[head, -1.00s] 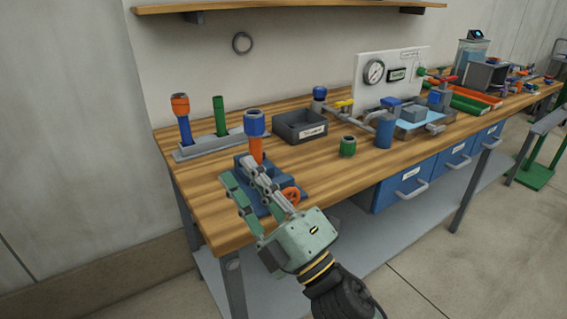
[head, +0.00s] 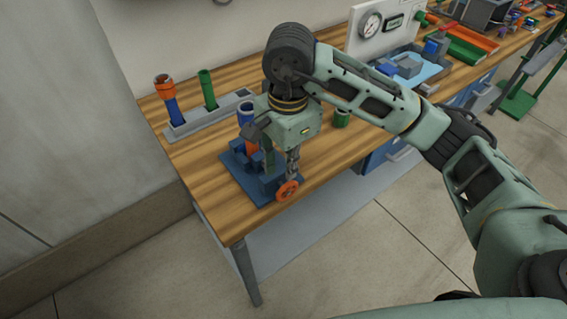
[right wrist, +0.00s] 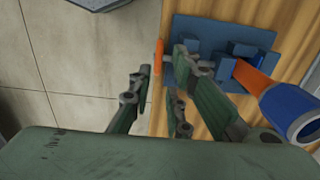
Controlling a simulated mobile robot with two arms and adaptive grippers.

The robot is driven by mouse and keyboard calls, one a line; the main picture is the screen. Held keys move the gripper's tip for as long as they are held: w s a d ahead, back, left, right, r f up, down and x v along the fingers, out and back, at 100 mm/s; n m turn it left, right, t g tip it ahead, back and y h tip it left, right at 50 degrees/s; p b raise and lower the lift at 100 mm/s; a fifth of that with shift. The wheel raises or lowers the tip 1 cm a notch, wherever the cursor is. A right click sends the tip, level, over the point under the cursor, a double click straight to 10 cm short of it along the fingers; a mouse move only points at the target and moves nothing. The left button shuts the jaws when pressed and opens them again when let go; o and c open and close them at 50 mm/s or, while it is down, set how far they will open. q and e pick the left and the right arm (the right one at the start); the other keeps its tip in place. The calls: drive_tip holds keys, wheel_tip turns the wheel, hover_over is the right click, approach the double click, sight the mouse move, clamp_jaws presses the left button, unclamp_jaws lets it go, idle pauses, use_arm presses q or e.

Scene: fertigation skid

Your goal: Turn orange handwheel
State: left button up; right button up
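The orange handwheel (head: 287,191) is on the front side of a blue clamp fixture (head: 238,172) near the table's left front corner. In the right wrist view the handwheel (right wrist: 158,56) shows edge-on as a thin orange strip. My right gripper (head: 289,172) points down just over the handwheel. In the right wrist view its fingers (right wrist: 155,80) are spread apart, with the handwheel's strip in the gap between them; I cannot tell whether they touch it. An orange tube with a blue cap (right wrist: 292,108) stands in the clamp, partly hidden by my gripper in the head view. My left gripper is not in view.
A grey rack (head: 181,130) with an orange-topped blue tube (head: 167,97) and a green tube (head: 208,90) stands behind the fixture. A green cup (head: 342,117) is to the right. The table's front edge is close to the handwheel, with open floor beyond.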

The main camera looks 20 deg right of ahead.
sight(287, 183)
drive_tip(key=shift+d+f, duration=0.25)
drive_tip(key=shift+f, duration=0.05)
wheel_tip(287, 183, down, 7)
drive_tip(key=shift+r+p, duration=0.1)
drive_tip(key=shift+p, duration=0.5)
drive_tip(key=shift+c, duration=0.3)
clamp_jaws()
